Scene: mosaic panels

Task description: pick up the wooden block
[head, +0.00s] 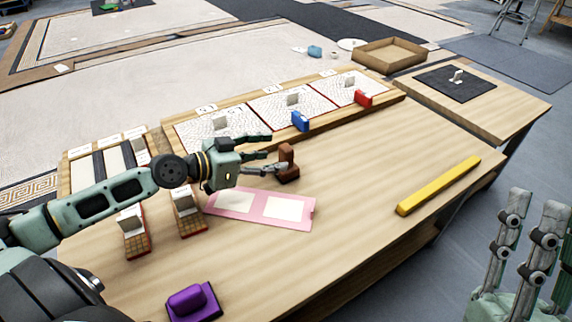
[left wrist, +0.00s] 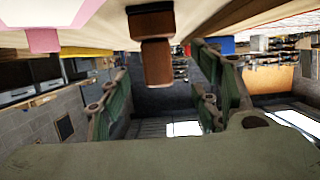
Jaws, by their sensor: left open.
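The wooden block (head: 288,162) is a dark brown piece with a broader foot, upright on the wooden table (head: 365,215). My left gripper (head: 271,154) is open, just left of the block, its fingers pointing at it. The lower fingertip is very near the block; I cannot tell if it touches. In the left wrist view the block (left wrist: 156,60) is near the top centre, in the gap between the spread fingers (left wrist: 165,95). My right gripper (head: 530,245) is at the lower right, off the table, its fingers apart and empty.
A blue block (head: 300,121), a red block (head: 363,98), a yellow bar (head: 438,186) and a purple piece (head: 193,302) stand around. White mosaic panels (head: 283,105) line the back.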

